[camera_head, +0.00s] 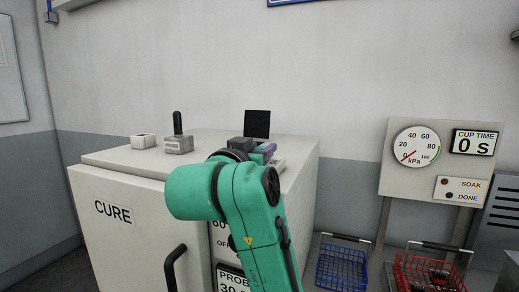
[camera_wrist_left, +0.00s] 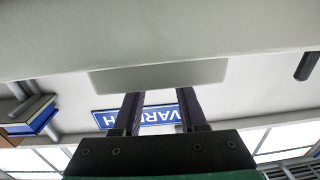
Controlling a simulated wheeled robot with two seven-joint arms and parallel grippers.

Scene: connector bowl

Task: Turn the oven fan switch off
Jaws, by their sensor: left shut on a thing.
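The pale oven marked CURE (camera_head: 112,212) stands in front of me with a flat top. A grey box with an upright black lever (camera_head: 178,124) and a small white box (camera_head: 143,141) sit on its top. I cannot read which is the fan switch. My left gripper (camera_head: 264,151) is at the right part of the top, partly hidden by my green arm. In the left wrist view its two fingers (camera_wrist_left: 159,103) stand apart and reach a pale grey block (camera_wrist_left: 160,75), on which it is shut. My right gripper is not in view.
A black upright plate (camera_head: 257,123) stands behind the gripper. Labels and a dark door handle (camera_head: 175,266) are on the oven front. A blue basket (camera_head: 342,267) and a red basket (camera_head: 428,274) are at right, below a gauge panel (camera_head: 440,163).

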